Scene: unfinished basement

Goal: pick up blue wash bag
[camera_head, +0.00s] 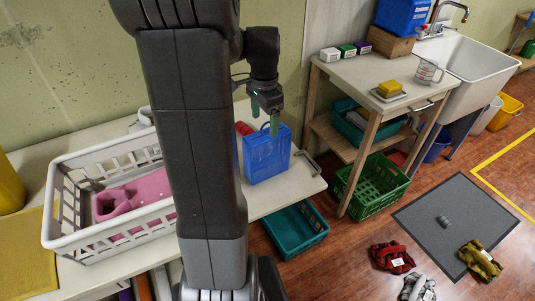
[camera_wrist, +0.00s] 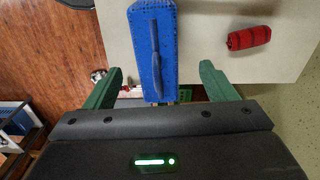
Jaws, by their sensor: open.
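The blue wash bag (camera_head: 266,158) stands upright on the right part of the pale worktop, with a handle on top. In the wrist view the blue wash bag (camera_wrist: 165,72) is seen from above, its handle running lengthwise. My gripper (camera_head: 265,117) is above the bag with its green fingers pointing down. In the wrist view my open gripper (camera_wrist: 162,70) has one finger to each side of the bag's near end, with gaps between. Nothing is held. Whether the fingertips reach below the bag's top is hard to tell.
A red roll (camera_wrist: 248,37) lies beside the bag. A white basket (camera_head: 75,243) with a pink item (camera_head: 150,190) stands left on the worktop (camera_head: 300,180). A wooden side table (camera_head: 345,70) is to the right. Teal (camera_head: 295,228) and green crates (camera_head: 372,188) sit on the floor.

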